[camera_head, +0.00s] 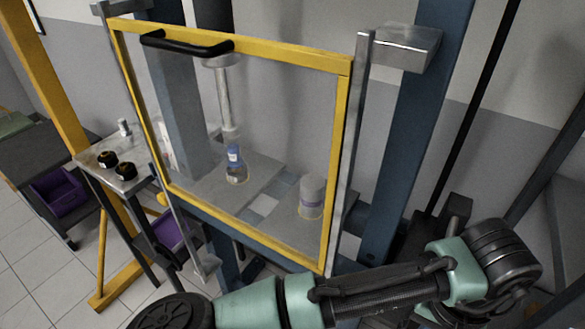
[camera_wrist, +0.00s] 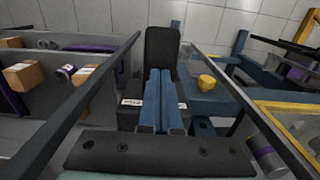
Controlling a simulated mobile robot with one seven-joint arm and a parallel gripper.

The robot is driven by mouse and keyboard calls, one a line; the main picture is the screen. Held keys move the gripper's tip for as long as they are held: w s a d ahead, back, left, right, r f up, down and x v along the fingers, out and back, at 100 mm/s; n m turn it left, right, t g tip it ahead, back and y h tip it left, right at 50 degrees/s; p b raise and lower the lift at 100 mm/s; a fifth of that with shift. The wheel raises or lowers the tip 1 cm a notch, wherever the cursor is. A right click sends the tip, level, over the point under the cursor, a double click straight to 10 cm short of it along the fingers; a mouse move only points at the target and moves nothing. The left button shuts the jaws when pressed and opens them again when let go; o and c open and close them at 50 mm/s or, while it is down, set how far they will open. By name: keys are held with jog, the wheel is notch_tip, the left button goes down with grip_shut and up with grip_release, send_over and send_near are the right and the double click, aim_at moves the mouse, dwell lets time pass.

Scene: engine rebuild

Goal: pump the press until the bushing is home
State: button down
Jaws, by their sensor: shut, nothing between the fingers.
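The press stands in the head view behind a clear guard with a yellow frame (camera_head: 233,46). The guard is down, with a black handle (camera_head: 187,44) on top. The press ram (camera_head: 223,95) hangs over a small blue-topped piece (camera_head: 236,165) on the press bed. I cannot tell whether that piece is the bushing or how deep it sits. A long black rod (camera_head: 474,105) slants upward at the right; I cannot tell whether it is the pump lever. My gripper (camera_wrist: 160,74) is shut and empty in the wrist view. I cannot make it out in the head view.
A grey cylinder with a purple band (camera_head: 311,193) stands behind the guard. A side table (camera_head: 122,176) at left holds two black round parts. A purple bin (camera_head: 60,190) is farther left. The wrist view shows brown boxes (camera_wrist: 20,76) and a yellow piece (camera_wrist: 207,82).

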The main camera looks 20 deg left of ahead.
notch_tip(320, 180, up, 15)
jog(key=p, duration=1.3)
notch_tip(320, 180, down, 17)
jog(key=b, duration=1)
jog(key=shift+r, duration=0.2)
notch_tip(320, 180, up, 17)
jog(key=p, duration=1.6)
jog(key=shift+f, duration=0.15)
notch_tip(320, 180, down, 16)
jog(key=b, duration=1)
jog(key=shift+f, duration=0.25)
notch_tip(320, 180, up, 16)
jog(key=p, duration=1.6)
jog(key=shift+r, duration=0.2)
